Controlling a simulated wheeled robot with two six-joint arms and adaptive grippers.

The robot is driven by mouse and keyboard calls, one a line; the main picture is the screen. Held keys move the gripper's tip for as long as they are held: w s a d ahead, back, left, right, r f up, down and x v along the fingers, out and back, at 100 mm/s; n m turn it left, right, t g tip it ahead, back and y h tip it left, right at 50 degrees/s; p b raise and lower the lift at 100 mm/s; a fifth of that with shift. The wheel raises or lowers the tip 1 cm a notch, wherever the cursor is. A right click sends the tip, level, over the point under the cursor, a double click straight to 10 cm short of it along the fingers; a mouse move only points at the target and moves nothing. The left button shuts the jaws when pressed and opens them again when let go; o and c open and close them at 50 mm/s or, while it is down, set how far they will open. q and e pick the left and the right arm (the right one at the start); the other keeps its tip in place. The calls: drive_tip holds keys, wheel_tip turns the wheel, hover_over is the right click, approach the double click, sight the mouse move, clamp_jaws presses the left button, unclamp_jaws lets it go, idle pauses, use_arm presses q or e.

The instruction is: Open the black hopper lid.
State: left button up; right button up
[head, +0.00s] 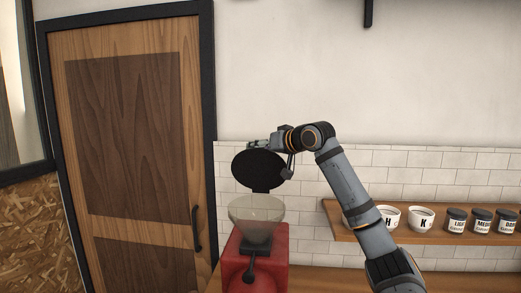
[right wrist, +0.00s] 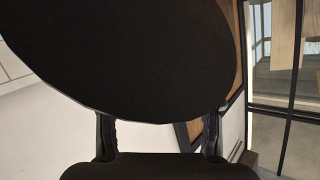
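The black hopper lid (head: 259,170) is a round disc standing raised, nearly upright, above the back of the clear hopper (head: 257,217). The hopper sits on a red grinder (head: 280,268), and its mouth is uncovered. My right gripper (head: 256,144) is at the lid's upper edge, partly hidden there. In the right wrist view the lid (right wrist: 140,55) fills the upper part, just beyond the two fingers. The fingers of my right gripper (right wrist: 160,128) are spread apart with nothing gripped between them. Whether they touch the lid I cannot tell. My left gripper is not in view.
A wooden shelf (head: 345,234) on the right holds white cups (head: 420,219) and labelled dark-lidded jars (head: 480,221), behind my right arm. A wooden door (head: 125,130) with a dark handle stands on the left. The white wall above is mostly clear.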

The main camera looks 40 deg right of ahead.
drive_tip(key=shift+a+r, duration=0.1)
wheel_tip(320, 180, up, 10)
idle(0.5)
